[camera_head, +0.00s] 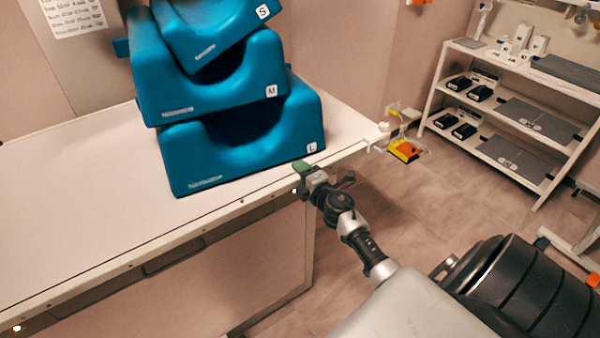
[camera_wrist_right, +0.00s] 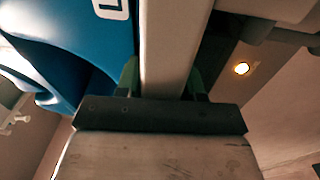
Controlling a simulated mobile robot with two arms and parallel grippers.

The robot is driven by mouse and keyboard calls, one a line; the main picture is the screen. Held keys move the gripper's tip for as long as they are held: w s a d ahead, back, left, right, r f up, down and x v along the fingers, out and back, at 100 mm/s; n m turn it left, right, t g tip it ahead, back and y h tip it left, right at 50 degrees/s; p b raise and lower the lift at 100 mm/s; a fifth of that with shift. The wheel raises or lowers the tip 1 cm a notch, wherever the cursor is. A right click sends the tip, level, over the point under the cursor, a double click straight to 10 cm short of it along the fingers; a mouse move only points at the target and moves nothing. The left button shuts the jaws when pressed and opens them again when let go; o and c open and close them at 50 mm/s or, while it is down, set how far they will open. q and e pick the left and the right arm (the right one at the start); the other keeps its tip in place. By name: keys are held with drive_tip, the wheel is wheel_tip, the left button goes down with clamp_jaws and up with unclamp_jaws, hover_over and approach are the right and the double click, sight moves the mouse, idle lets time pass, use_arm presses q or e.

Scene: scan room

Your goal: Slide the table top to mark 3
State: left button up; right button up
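The table top (camera_head: 70,185) is a long pale slab with a light front edge, running from the lower left to the back right in the head view. Small dots and fixings show along its front rail (camera_head: 170,248); I cannot read any mark number. My right gripper (camera_head: 304,177) is at the front edge, near the right end. In the right wrist view its green fingers (camera_wrist_right: 163,82) stand on both sides of the pale table edge (camera_wrist_right: 168,45), close against it, and appear shut on it. My left gripper is not in view.
Teal foam cushions (camera_head: 240,150) labelled S, M and L are stacked on the table top beside my right gripper. A white shelf unit (camera_head: 440,75) with black boxes and grey plates stands at the right.

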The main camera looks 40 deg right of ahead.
clamp_jaws()
drive_tip(key=shift+s+d+b, duration=0.1)
drive_tip(key=shift+d+b, duration=0.35)
drive_tip(key=shift+d, duration=1.05)
drive_tip(key=shift+d+f, duration=0.1)
drive_tip(key=shift+d, duration=0.3)
unclamp_jaws()
drive_tip(key=o, duration=0.4)
drive_tip(key=shift+a, duration=0.35)
drive_tip(key=shift+o, duration=0.2)
drive_tip(key=shift+d, duration=0.1)
